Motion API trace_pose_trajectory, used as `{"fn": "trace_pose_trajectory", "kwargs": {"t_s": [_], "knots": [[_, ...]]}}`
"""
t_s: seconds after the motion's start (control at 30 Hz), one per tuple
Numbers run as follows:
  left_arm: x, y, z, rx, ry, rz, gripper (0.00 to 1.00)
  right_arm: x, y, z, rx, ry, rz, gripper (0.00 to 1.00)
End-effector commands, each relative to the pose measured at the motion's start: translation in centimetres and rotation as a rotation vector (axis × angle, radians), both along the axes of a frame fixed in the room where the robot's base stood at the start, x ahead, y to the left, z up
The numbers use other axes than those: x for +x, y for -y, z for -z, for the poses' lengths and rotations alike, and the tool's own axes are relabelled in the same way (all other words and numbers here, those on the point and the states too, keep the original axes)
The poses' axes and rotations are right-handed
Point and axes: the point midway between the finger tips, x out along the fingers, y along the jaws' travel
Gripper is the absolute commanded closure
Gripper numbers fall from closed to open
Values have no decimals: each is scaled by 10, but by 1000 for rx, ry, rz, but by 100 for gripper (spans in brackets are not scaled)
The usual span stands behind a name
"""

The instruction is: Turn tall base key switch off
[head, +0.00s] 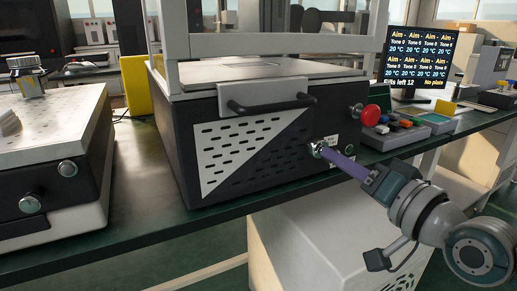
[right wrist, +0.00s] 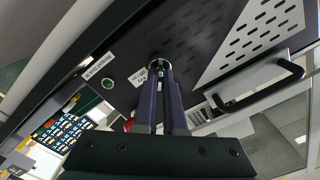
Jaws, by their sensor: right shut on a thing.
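The key switch (head: 318,147) is a small metal cylinder on the lower right of the black machine's front panel. It also shows in the right wrist view (right wrist: 157,64), next to a small white label. My right gripper (head: 324,152) reaches it from the right with long purple fingers. The fingers (right wrist: 163,75) are shut on the key at the switch, and their tips hide most of it. The angle of the key cannot be read clearly. My left gripper is in neither view.
A black bar handle (head: 268,106) juts from the panel, up and left of the switch. A red mushroom button (head: 371,116) and a small green button (head: 349,149) are close to its right. Another device with a knob (head: 30,204) stands on the dark green bench (head: 140,190) at left.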

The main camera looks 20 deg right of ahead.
Motion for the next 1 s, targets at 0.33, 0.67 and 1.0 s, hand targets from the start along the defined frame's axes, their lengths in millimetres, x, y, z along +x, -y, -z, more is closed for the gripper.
{"fn": "trace_pose_trajectory", "kwargs": {"t_s": [0.33, 0.67, 1.0], "knots": [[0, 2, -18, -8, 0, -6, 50, 0, 0, -2, -325, 26, 0, 100], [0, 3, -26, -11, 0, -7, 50, 0, 0, -1, -573, 47, 1, 100], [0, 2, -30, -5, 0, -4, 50, 0, 0, 0, -702, 56, 1, 100]]}}
